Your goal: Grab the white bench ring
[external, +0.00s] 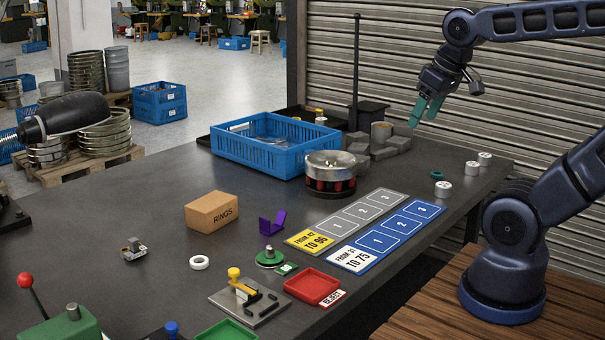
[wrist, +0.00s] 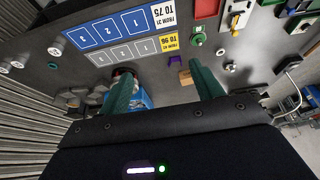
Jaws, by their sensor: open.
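My gripper (external: 422,121) is high above the far right part of the table, far from the ring. Its two green fingers (wrist: 160,70) are spread apart with nothing between them.
A blue crate (external: 262,157), a metal bowl (external: 331,182), a purple bracket (external: 271,225) and a red tray (external: 311,287) stand on the table. A small metal device (external: 133,249) sits left of the ring. The table around the ring is clear.

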